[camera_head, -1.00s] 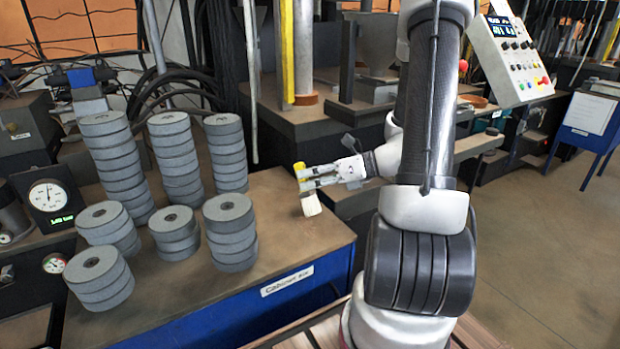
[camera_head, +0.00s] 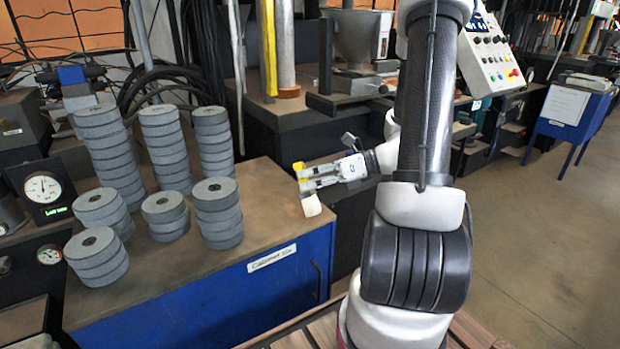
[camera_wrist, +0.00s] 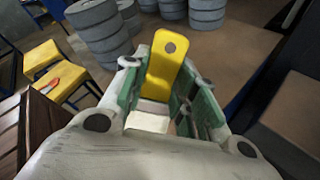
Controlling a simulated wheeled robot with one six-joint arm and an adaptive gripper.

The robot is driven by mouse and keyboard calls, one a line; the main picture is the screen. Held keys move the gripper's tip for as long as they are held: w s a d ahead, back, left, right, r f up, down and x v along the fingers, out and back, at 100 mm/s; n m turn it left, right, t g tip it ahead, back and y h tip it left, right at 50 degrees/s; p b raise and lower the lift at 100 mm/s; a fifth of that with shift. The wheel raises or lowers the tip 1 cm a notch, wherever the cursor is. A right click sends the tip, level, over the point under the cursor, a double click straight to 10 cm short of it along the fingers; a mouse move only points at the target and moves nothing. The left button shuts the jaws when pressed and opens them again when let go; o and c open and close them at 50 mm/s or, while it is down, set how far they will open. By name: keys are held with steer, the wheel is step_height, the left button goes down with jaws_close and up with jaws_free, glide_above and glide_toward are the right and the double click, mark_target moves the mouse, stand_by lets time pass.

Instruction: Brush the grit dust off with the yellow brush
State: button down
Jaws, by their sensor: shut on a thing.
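My gripper (camera_head: 306,177) is shut on the yellow brush, above the right end of the blue cabinet's top. The brush's yellow handle (camera_head: 299,166) shows at the fingertips, and its pale bristles (camera_head: 311,205) hang below them. In the wrist view the yellow handle (camera_wrist: 164,62) with a hole stands between the green-lined fingers, and a pale part (camera_wrist: 150,117) lies beneath it. The cabinet top (camera_head: 262,212) has a dusty brown surface. I cannot tell whether the bristles touch it.
Several stacks of grey flap discs (camera_head: 218,212) stand on the left of the cabinet top. A dial gauge (camera_head: 44,188) is at the far left. A metal post (camera_head: 285,45) and a hopper (camera_head: 355,38) stand behind. A control panel (camera_head: 490,50) is at upper right.

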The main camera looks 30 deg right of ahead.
step_height(320, 180, up, 8)
stand_by(0.6)
steer(key=shift+w, duration=0.1)
stand_by(0.3)
